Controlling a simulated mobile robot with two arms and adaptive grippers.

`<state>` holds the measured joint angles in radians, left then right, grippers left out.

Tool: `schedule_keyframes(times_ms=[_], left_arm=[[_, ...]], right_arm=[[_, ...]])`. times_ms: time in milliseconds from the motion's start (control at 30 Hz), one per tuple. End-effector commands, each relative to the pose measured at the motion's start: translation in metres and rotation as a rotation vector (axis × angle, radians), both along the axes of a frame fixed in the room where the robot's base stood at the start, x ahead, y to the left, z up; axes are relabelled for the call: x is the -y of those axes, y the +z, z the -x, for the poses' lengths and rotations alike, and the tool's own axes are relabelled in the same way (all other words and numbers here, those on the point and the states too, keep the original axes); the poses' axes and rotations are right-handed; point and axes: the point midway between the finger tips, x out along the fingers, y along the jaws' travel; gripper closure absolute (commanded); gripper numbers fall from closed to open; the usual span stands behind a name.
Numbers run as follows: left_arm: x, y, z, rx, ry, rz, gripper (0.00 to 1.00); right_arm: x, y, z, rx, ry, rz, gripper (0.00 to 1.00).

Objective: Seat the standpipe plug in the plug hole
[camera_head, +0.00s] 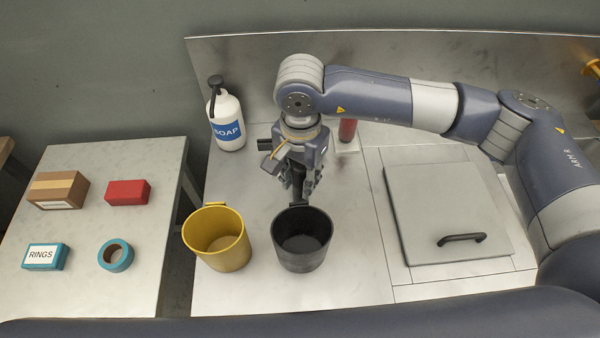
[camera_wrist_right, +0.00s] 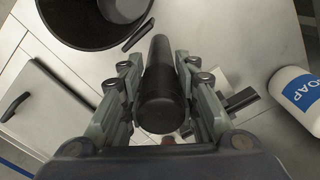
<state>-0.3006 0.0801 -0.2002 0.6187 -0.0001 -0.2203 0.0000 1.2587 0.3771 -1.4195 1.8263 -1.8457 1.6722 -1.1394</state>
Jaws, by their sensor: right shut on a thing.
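My right gripper (camera_head: 302,182) is above the steel counter, just behind the black mug. It is shut on a black cylinder (camera_wrist_right: 162,85), which looks like the standpipe plug. In the right wrist view the cylinder lies between both fingers, its far end pointing towards the black mug. In the head view the fingers mostly hide it, so I cannot tell whether its lower end touches the counter. I cannot make out the plug hole in either view. My left gripper is not in view.
The black mug (camera_head: 302,252) and yellow mug (camera_head: 217,252) stand at the front. A grey lid (camera_head: 440,205) with a black handle lies right. A side table (camera_head: 90,225) holds small boxes and a blue ring.

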Motion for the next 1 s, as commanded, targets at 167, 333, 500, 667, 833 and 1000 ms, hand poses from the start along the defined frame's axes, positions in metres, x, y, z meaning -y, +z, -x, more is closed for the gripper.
schedule_keyframes(times_ms=[167,333,500,667,833,1000], left_arm=[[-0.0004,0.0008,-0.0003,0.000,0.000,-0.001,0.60],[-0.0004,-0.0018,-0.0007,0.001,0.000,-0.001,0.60],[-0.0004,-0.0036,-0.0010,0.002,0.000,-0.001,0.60],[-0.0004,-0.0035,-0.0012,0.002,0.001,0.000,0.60],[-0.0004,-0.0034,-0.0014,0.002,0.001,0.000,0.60],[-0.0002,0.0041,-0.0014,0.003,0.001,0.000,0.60]], right_arm=[[-0.0003,-0.0026,-0.0006,0.002,0.000,-0.002,1.00],[-0.0003,-0.0044,-0.0005,0.002,0.000,-0.002,1.00],[-0.0001,-0.0052,-0.0003,0.002,0.000,-0.001,0.58],[-0.0001,-0.0052,-0.0002,0.002,0.000,-0.001,0.51],[-0.0001,-0.0051,-0.0002,0.001,0.000,0.000,0.51],[-0.0002,0.0008,-0.0002,0.001,0.000,-0.002,0.51]])
